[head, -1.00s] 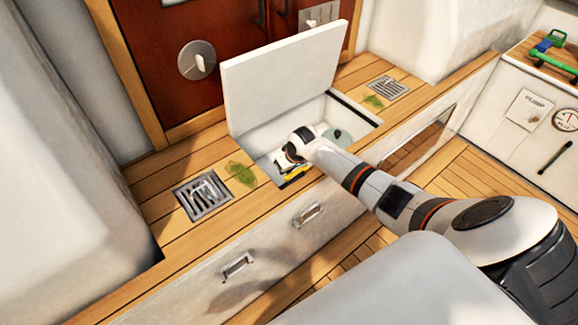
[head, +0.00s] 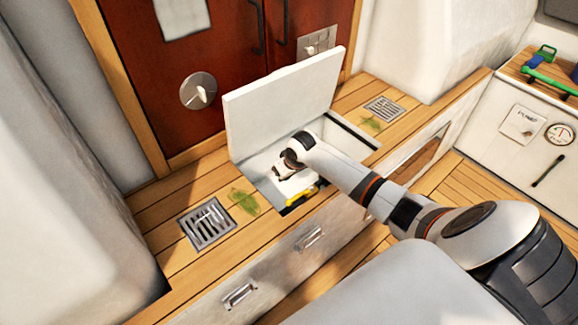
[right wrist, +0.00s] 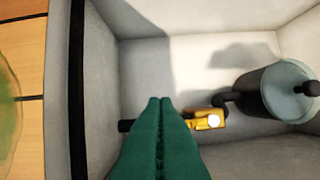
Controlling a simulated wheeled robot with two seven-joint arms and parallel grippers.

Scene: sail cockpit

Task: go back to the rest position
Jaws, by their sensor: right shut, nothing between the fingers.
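My right arm reaches from the lower right of the head view into an open locker (head: 262,160) in the wooden bench. My right gripper is hidden behind its own wrist in the head view. In the right wrist view the right gripper (right wrist: 160,102) shows as two green fingers pressed together, with nothing between them. It points down into the locker, beside a yellow valve handle or fitting (right wrist: 206,119), which also shows in the head view (head: 301,196); I cannot tell whether they touch. My left gripper is not in view.
The locker's white lid (head: 282,100) stands raised behind my wrist. Drain grates (head: 207,223) and leaves (head: 244,201) lie on the bench. A counter (head: 540,85) with a green-handled tool is at the right.

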